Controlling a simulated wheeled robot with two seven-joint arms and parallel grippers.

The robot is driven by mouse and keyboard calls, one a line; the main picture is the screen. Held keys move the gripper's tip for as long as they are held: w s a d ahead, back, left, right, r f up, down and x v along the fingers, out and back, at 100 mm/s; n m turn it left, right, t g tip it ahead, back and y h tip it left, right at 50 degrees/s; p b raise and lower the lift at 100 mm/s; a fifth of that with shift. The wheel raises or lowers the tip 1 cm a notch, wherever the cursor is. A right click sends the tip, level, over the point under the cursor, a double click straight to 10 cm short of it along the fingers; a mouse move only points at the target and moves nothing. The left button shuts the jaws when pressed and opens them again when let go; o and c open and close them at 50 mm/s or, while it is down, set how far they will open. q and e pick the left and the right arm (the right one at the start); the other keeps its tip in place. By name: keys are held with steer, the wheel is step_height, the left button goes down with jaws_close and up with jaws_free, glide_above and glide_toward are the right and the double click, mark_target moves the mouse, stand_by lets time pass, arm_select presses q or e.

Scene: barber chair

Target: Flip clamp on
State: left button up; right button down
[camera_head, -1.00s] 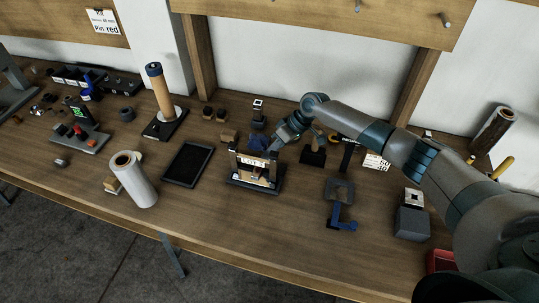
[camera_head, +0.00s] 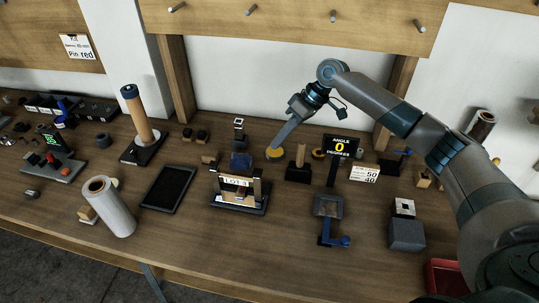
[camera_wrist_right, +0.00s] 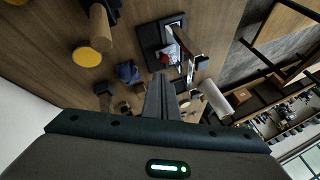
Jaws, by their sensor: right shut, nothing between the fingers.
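My right gripper (camera_head: 278,145) is shut and empty. It points down and to the left in the head view, behind and right of a black fixture (camera_head: 250,207) with a "LOT" label. In the wrist view the shut fingers (camera_wrist_right: 160,82) point toward that fixture (camera_wrist_right: 152,40), apart from it. A grey device with a blue lever (camera_head: 333,240) stands at the front, right of the fixture; its lever sticks out low to the right. I cannot tell for certain which part is the clamp. My left gripper is not in view.
A yellow disc (camera_head: 274,153) lies near the right fingertips. A blue piece (camera_head: 240,162) stands behind the fixture. An angle display (camera_head: 340,146) reads 0. A black tablet (camera_head: 168,188) and a white roll (camera_head: 109,207) are to the left. The bench front is mostly clear.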

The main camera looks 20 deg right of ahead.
steer(key=shift+v, duration=1.15)
